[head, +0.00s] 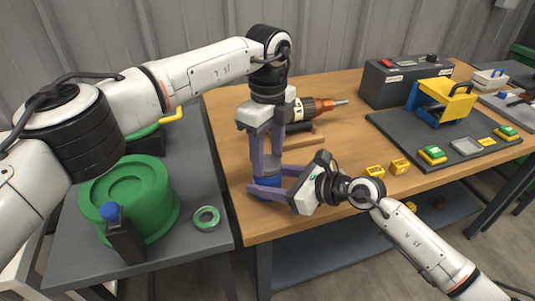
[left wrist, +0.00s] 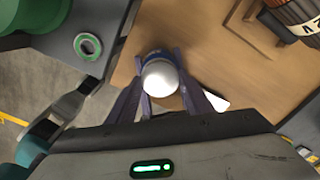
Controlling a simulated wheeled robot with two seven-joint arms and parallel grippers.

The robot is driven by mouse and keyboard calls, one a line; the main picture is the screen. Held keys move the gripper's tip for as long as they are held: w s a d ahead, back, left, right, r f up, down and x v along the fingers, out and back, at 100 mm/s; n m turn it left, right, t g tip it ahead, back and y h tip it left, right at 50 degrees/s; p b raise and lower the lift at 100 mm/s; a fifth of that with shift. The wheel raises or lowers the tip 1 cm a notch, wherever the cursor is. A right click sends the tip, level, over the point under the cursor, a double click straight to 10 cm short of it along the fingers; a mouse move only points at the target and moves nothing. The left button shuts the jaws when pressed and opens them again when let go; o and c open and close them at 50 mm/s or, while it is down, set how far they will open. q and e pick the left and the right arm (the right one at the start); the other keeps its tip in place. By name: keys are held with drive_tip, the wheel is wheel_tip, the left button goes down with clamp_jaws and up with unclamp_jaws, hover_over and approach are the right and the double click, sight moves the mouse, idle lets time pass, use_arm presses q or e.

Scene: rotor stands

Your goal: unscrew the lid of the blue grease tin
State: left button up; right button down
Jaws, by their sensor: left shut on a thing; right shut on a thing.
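The blue grease tin (head: 269,180) stands on the wooden table near its front left corner. Its pale round lid (left wrist: 160,77) shows from above in the left wrist view, with a little of the blue body behind it. My left gripper (head: 268,164) points straight down and is shut on the lid, one finger on each side; its fingers (left wrist: 160,70) also show in the left wrist view. My right gripper (head: 268,181) comes in low from the right and is shut on the tin's body. The fingers hide much of the tin and lid in the head view.
A power drill (head: 308,108) lies on a wooden cradle behind the tin. Small yellow blocks (head: 375,171) sit to the right, before a dark board (head: 440,125) with a yellow-and-blue stand (head: 443,101). On the left grey table are a green drum (head: 130,195) and a green tape roll (head: 206,218).

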sight(268, 162)
use_arm(q)
drive_tip(key=shift+r, duration=0.15)
idle(0.3)
drive_tip(key=shift+r, duration=1)
drive_tip(key=shift+r, duration=2)
use_arm(e)
drive_tip(key=c, duration=0.7)
unclamp_jaws()
